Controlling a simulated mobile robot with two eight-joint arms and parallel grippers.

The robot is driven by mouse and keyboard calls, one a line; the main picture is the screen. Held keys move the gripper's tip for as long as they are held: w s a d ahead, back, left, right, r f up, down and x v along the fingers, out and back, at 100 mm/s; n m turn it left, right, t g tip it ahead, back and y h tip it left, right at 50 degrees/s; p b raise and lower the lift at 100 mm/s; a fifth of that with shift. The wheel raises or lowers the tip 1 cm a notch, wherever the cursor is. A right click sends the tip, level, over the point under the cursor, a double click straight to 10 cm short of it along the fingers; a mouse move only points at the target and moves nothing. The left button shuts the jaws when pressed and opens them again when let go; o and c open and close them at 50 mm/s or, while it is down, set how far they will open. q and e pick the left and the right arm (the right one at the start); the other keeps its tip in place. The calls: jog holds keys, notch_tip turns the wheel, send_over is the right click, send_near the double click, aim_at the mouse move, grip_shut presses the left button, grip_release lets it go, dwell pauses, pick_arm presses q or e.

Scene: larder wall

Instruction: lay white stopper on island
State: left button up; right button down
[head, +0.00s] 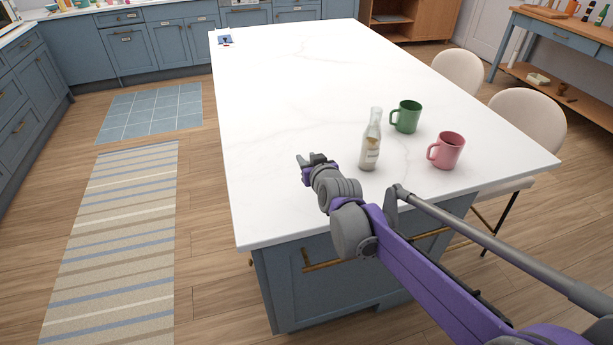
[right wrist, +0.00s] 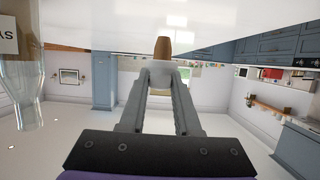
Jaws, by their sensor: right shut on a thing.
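My right gripper (head: 315,160) is over the near left part of the white island (head: 300,105), left of the glass bottle. In the right wrist view, which looks upside down, its two fingers (right wrist: 172,75) are shut on the white stopper (right wrist: 174,68). The stopper's brown cork end (right wrist: 162,48) points toward the island surface (right wrist: 120,25). I cannot tell whether it touches. The stopper is hidden in the head view. My left gripper is not in view.
A glass bottle (head: 371,145) stands right of my right gripper, also at the left of the wrist view (right wrist: 22,85). A green mug (head: 407,117) and a pink mug (head: 448,151) stand farther right. The island's left and far middle are clear. Pale chairs (head: 528,118) line its right side.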

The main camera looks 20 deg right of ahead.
jog(key=shift+w+f+b, duration=0.1)
jog(key=shift+f+b, duration=0.2)
jog(key=shift+f, duration=2.4)
jog(key=shift+f, duration=0.1)
jog(key=c, duration=0.6)
grip_release()
jog(key=p+v, duration=0.1)
jog(key=v, duration=1.1)
jog(key=s+f+g, duration=0.3)
jog(key=s+f, duration=0.1)
jog(key=s, duration=0.4)
jog(key=s+f+g, duration=0.3)
jog(key=s+f, duration=0.1)
jog(key=s, duration=0.5)
jog(key=s+f+g, duration=0.3)
jog(key=s+f, duration=0.2)
jog(key=s, duration=0.4)
